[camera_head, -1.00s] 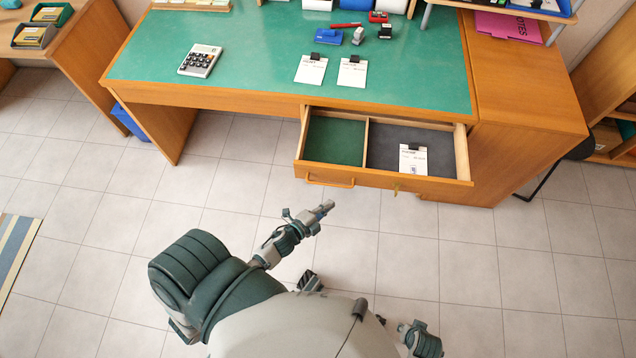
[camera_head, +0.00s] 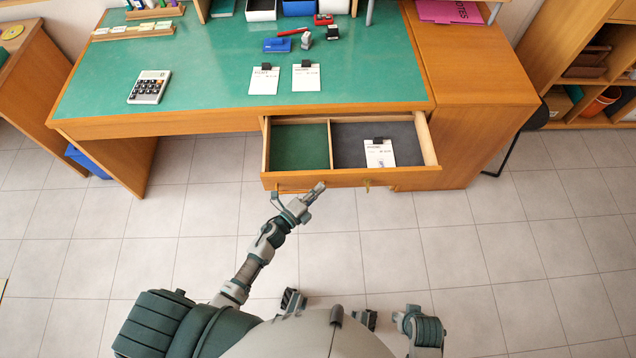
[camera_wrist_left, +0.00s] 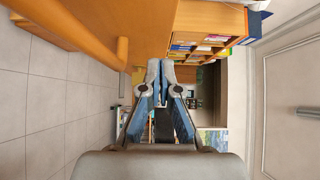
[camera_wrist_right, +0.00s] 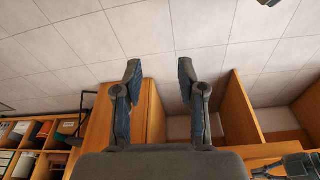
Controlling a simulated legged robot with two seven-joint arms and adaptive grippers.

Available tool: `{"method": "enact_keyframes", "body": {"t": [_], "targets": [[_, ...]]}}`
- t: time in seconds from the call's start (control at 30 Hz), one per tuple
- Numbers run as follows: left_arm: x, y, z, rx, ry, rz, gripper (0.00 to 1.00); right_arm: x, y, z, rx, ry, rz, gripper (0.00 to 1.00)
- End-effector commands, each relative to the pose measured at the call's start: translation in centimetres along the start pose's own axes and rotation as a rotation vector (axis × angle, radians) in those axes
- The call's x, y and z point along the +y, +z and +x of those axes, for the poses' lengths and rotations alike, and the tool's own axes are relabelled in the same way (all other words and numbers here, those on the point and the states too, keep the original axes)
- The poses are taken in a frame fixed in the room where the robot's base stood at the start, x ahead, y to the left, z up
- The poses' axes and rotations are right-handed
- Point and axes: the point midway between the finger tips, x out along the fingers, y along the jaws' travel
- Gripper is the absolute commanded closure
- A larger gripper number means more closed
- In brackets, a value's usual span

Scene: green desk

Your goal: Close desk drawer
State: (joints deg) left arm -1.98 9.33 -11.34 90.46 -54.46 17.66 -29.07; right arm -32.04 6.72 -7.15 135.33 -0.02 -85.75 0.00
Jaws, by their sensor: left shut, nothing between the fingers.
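The desk drawer (camera_head: 400,178) stands pulled out from under the green-topped desk (camera_head: 205,85). Its inside has a green-lined left compartment and a dark-lined right one, where a white card with a black clip (camera_head: 380,155) lies. My left gripper (camera_head: 318,187) is at the drawer's front panel, near its middle; I cannot tell whether it touches. Its fingers are shut and empty, as the left wrist view shows (camera_wrist_left: 160,68). The drawer handle is partly hidden behind this gripper. My right gripper (camera_wrist_right: 156,68) is open and empty in the right wrist view, with floor beyond it.
A calculator (camera_head: 149,87), two clipped cards and a blue stapler-like item (camera_head: 277,45) lie on the desktop. A shelf unit (camera_head: 590,75) stands at right.

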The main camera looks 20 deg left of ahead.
Motion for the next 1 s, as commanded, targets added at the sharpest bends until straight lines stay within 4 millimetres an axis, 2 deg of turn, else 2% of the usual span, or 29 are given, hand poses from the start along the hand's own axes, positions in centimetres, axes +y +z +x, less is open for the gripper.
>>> {"method": "enact_keyframes", "body": {"t": [0.2,0.73,0.83,0.93,1.0], "targets": [[0.0,1.5,1.4,0.001,-0.001,-0.001,1.0,0.1,-0.1,-0.9,0.005,0.001,0.0,0.6],[0.0,1.9,1.9,0.001,0.0,-0.001,1.0,-0.1,0.5,-0.8,-0.007,-0.001,0.0,0.6],[0.1,2.5,2.5,0.001,0.0,0.0,1.0,-0.1,0.7,-0.8,-0.014,-0.001,0.0,0.6],[0.1,3.6,3.5,0.0,0.0,0.001,1.0,0.1,0.1,-2.6,0.012,0.0,0.002,0.6],[0.2,4.7,4.6,0.0,0.0,0.002,1.0,-0.1,-0.8,-2.4,0.055,-0.002,0.0,0.6]]}}
